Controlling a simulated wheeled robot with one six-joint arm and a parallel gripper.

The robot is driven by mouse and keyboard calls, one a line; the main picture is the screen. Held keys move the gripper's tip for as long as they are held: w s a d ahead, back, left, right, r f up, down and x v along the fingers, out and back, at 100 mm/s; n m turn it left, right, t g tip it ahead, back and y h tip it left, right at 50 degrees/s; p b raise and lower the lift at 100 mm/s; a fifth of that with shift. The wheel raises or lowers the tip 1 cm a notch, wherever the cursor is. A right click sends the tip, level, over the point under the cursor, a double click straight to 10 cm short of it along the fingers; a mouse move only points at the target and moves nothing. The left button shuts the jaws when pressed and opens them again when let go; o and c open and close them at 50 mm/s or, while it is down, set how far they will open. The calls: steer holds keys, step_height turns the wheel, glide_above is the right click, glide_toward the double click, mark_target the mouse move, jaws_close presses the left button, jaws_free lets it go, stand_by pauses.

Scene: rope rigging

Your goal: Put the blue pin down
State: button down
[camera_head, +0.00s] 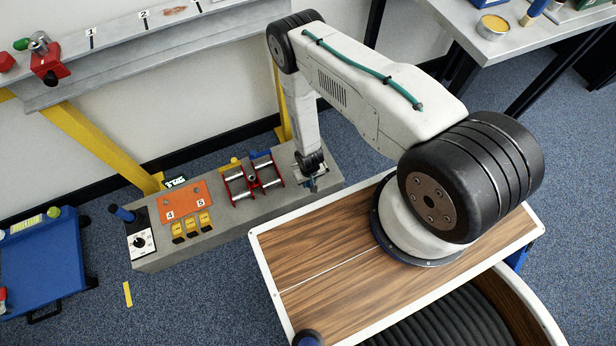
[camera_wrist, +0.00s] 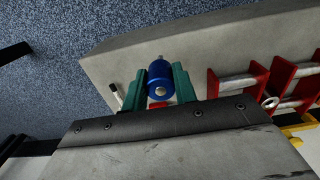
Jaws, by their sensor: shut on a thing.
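The blue pin (camera_wrist: 160,72) is a short blue cylinder with a pale metal tip and end. In the wrist view it sits between the two green fingers of my gripper (camera_wrist: 158,86), which is shut on it. A small red patch shows just below it, between the fingers. In the head view my gripper (camera_head: 313,182) is low over the right end of the grey bench (camera_head: 218,222), right of the red roller frames (camera_head: 253,181). The pin is mostly hidden there. I cannot tell whether it touches the bench top.
The red frames with silver rollers also show right of my gripper in the wrist view (camera_wrist: 266,90). An orange plate (camera_head: 184,203), yellow blocks (camera_head: 192,226) and a dial box with a lever (camera_head: 141,241) stand farther left. Bare bench top lies around my gripper.

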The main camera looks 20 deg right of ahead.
steer(key=shift+w+d+f, duration=0.25)
steer(key=shift+w+f, duration=0.35)
steer(key=shift+f, duration=0.05)
steer(key=shift+w+d+f, duration=0.2)
steer(key=shift+w+f, duration=0.35)
steer(key=shift+f, duration=0.1)
steer(key=shift+w+d+f, duration=0.25)
steer(key=shift+w+f, duration=0.35)
steer(key=shift+f, duration=0.05)
steer(key=shift+f, duration=0.1)
steer(key=c, duration=1.1)
jaws_free()
